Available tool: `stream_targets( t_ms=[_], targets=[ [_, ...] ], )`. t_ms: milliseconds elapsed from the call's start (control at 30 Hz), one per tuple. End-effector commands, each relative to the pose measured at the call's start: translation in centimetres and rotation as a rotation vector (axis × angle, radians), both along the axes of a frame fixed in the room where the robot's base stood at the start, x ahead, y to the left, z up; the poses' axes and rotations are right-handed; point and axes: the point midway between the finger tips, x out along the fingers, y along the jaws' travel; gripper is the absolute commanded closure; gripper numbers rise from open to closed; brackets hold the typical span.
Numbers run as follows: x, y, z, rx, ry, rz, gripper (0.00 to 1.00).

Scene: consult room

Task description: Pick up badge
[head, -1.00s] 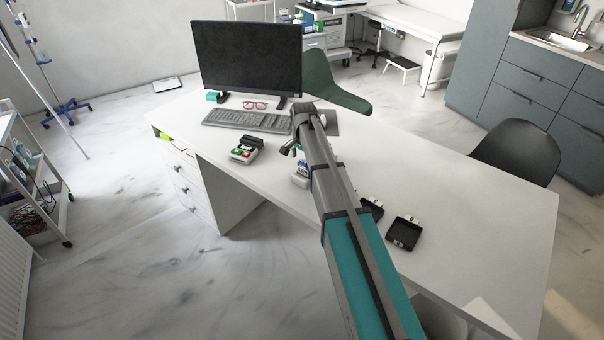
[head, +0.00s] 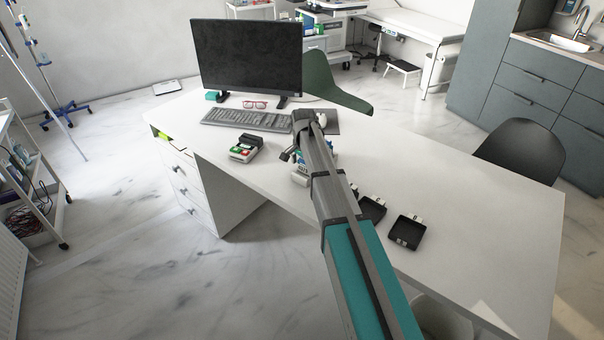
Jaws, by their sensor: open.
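My arm reaches over the white desk (head: 470,205) in the head view. My gripper (head: 289,155) shows only as a small dark part at the arm's far end, above the desk. It is open, and I see nothing held in it. I cannot pick out a badge for certain. A small holder with red and green items (head: 245,148) stands on the desk left of my gripper. A white block with blue parts (head: 300,179) is just below the gripper and partly hidden by my arm. Two black trays with white tabs, the right one (head: 405,232) and the left one (head: 372,208), lie right of the arm.
A monitor (head: 247,58), a keyboard (head: 247,120) and red glasses (head: 255,105) occupy the desk's far left. The desk's right part is clear. A dark chair (head: 520,150) stands at the right edge and a green chair (head: 335,85) behind. A trolley (head: 30,185) stands at left.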

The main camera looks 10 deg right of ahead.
Motion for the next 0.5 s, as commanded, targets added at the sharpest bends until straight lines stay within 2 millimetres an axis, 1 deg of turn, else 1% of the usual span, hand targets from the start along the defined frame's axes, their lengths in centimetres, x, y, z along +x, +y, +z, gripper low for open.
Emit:
stream_targets(
  t_ms=[33, 133, 500],
  targets=[
    [0.00, 0.00, -0.71, 0.000, 0.000, 0.000, 0.00],
    [0.00, -0.01, -1.13, 0.000, 0.000, 0.000, 0.00],
    [0.00, -0.03, -1.29, 0.000, 0.000, 0.000, 0.00]
  ],
)
